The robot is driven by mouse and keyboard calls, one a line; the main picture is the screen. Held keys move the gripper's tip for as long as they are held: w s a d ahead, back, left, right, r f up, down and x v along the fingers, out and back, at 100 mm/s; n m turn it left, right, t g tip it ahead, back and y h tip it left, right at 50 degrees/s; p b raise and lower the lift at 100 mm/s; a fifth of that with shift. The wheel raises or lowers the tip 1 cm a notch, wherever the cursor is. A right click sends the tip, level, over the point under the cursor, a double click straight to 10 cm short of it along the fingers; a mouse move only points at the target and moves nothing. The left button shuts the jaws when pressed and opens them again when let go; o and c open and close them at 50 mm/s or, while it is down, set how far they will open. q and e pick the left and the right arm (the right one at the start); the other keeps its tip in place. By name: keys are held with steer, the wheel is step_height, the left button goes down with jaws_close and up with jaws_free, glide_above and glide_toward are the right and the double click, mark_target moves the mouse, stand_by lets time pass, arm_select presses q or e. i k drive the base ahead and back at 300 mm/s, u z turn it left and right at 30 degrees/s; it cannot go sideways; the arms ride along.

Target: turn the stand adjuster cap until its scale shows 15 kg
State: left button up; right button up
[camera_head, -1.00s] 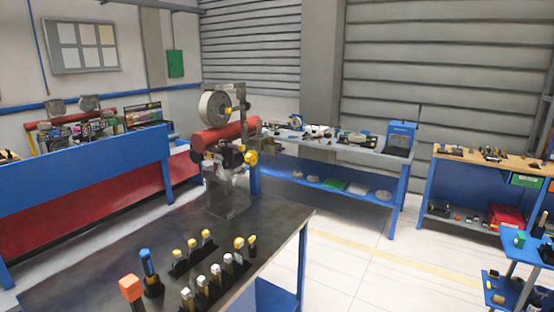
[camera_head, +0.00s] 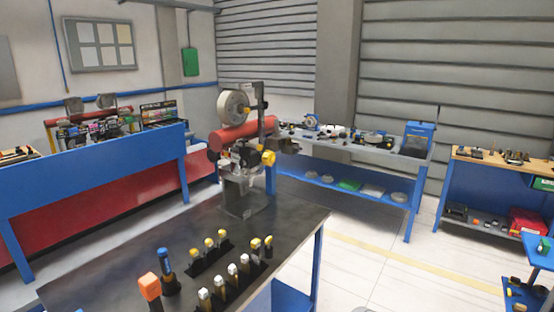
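A stand (camera_head: 241,190) rises from the far end of the dark-topped table. It carries a pale round disc (camera_head: 233,104) at the top, a red cylinder (camera_head: 235,136) across its middle and a yellow knob (camera_head: 268,157) low on its right side. I cannot tell which part is the adjuster cap. Any scale and its kg reading are too small to make out. Neither of my grippers is in view.
The dark table (camera_head: 105,270) holds an orange-topped tool (camera_head: 149,287), a blue-topped tool (camera_head: 165,262) and several yellow- and white-capped pieces in black holders. A blue bench (camera_head: 95,180) stands left, another (camera_head: 345,190) behind. Open floor (camera_head: 375,265) lies to the right.

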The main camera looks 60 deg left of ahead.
mark_target(268, 158)
steer(key=k, duration=1.3)
steer(key=u, duration=1.95)
steer(key=i, duration=0.55)
steer(key=u, duration=0.05)
